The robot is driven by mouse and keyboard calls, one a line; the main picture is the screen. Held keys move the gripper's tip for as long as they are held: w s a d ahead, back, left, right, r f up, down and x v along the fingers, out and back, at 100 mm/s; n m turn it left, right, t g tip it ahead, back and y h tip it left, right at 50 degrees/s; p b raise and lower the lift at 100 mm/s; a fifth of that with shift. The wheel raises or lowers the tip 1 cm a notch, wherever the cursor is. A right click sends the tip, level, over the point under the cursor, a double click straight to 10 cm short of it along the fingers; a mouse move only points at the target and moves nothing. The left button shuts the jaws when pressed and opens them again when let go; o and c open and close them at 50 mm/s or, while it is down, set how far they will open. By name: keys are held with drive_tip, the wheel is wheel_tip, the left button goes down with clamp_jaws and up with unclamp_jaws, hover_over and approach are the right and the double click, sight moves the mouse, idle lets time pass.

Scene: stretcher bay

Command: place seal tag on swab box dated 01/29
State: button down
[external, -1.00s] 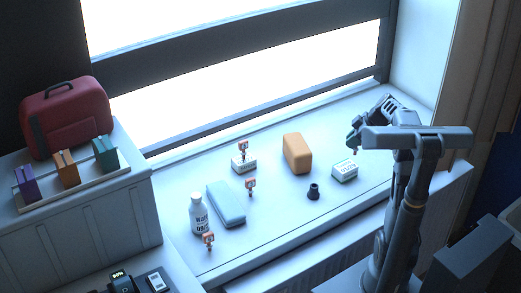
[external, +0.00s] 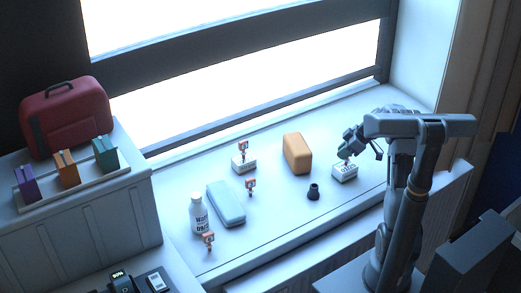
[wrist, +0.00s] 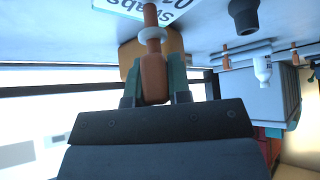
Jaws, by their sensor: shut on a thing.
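A white swab box (external: 345,174) stands on the right of the sill; its lettering is too small to read surely in the external view. My gripper (external: 345,154) is low over this box. In the wrist view, its green fingers (wrist: 157,85) are shut on an orange-brown seal tag (wrist: 153,72) with a white ring. The tag's narrow end reaches the labelled face of the swab box (wrist: 127,6), which reads "swabs" and a cut-off date. Whether they touch is unclear. Another white box (external: 240,166) stands further left, with an orange-and-white marker (external: 243,147) at it.
An orange case (external: 297,153) and a small dark cup-like piece (external: 313,191) stand left of the box. Further left are a light-blue case (external: 226,204), a white bottle (external: 198,214) and two more markers (external: 250,185). The sill's front right is clear.

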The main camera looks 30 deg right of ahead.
drive_tip(key=shift+f+b, duration=0.2)
drive_tip(key=shift+b, duration=0.25)
drive_tip(key=c, duration=1.1)
unclamp_jaws()
drive_tip(key=shift+o, duration=0.2)
drive_tip(key=shift+r, duration=0.1)
drive_tip(key=shift+r+p, duration=0.35)
drive_tip(key=shift+p, duration=0.2)
drive_tip(key=b+v, duration=0.2)
drive_tip(key=v, duration=0.9)
drive_tip(key=s+a+r+m+g+h, duration=0.1)
drive_tip(key=s+a+m, duration=0.15)
drive_tip(key=a, duration=0.45)
drive_tip(key=s+a+r+m+g+h, duration=0.1)
drive_tip(key=s+a+r, duration=0.15)
drive_tip(key=a, duration=0.55)
drive_tip(key=s+a+f+m+t+h, duration=0.1)
drive_tip(key=s+a+f+m+h, duration=0.2)
drive_tip(key=s+a, duration=0.6)
drive_tip(key=s+m, duration=0.2)
drive_tip(key=s, duration=0.1)
drive_tip(key=shift+a+f, duration=0.25)
drive_tip(key=shift+a, duration=0.05)
drive_tip(key=shift+s+m, duration=0.1)
drive_tip(key=shift+m, duration=0.15)
